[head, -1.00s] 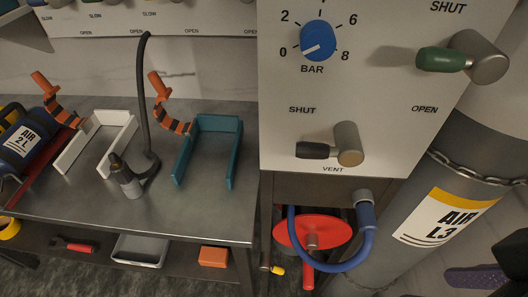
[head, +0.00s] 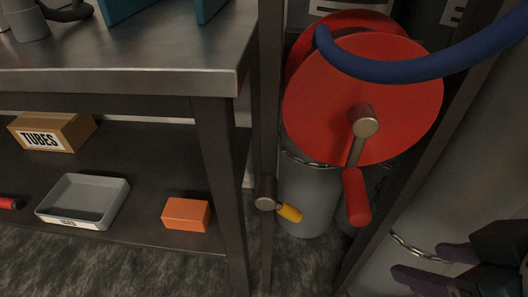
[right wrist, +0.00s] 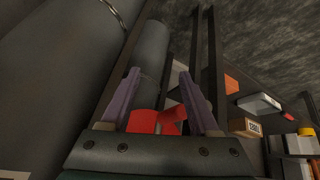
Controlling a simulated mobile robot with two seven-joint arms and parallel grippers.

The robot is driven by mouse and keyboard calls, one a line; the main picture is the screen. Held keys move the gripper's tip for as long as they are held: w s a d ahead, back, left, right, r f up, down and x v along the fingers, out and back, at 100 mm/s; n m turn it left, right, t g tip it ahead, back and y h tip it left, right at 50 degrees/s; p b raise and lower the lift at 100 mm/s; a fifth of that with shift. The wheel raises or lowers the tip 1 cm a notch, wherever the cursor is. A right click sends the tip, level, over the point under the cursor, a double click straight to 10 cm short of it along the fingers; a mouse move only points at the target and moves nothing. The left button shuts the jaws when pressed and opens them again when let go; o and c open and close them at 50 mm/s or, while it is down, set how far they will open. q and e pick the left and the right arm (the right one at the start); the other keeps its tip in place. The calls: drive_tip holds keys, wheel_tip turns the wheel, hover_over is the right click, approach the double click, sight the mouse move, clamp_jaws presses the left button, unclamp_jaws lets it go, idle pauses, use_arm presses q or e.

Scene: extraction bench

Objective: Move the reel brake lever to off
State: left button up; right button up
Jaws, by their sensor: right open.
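A small yellow-tipped lever (head: 288,212) sits on a round metal pivot on the dark frame post, just left of the red hose reel (head: 410,95). It points right and slightly down. I take it for the reel brake lever; no on or off marking is readable. My right gripper (head: 418,262), with purple fingers, is open at the lower right, well to the right of the lever and apart from it. The right wrist view shows the open fingers (right wrist: 160,74) with a red part (right wrist: 155,122) beyond them. My left gripper is not in view.
The reel's red crank handle (head: 356,196) hangs down right of the lever. A blue hose (head: 430,68) crosses the reel's top. A chained grey cylinder (head: 445,190) stands at right. The bench shelf at left holds a grey tray (head: 84,200) and orange block (head: 187,214).

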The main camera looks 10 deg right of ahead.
drive_tip(key=w+d+f+t+b, duration=0.25)
drive_tip(key=w+f+b, duration=0.3)
drive_tip(key=f, duration=0.45)
drive_tip(key=n+t+y+b, duration=0.3)
drive_tip(key=n+t+y, duration=0.4)
drive_tip(key=n+y, duration=0.4)
approach(296, 218)
drive_tip(key=w+a+n+h, duration=0.1)
drive_tip(key=b+x, duration=0.2)
drive_tip(key=x, duration=0.8)
drive_tip(key=shift+r, duration=0.2)
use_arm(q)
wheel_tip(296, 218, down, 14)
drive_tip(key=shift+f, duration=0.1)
use_arm(e)
drive_tip(key=shift+c, duration=1.3)
clamp_jaws()
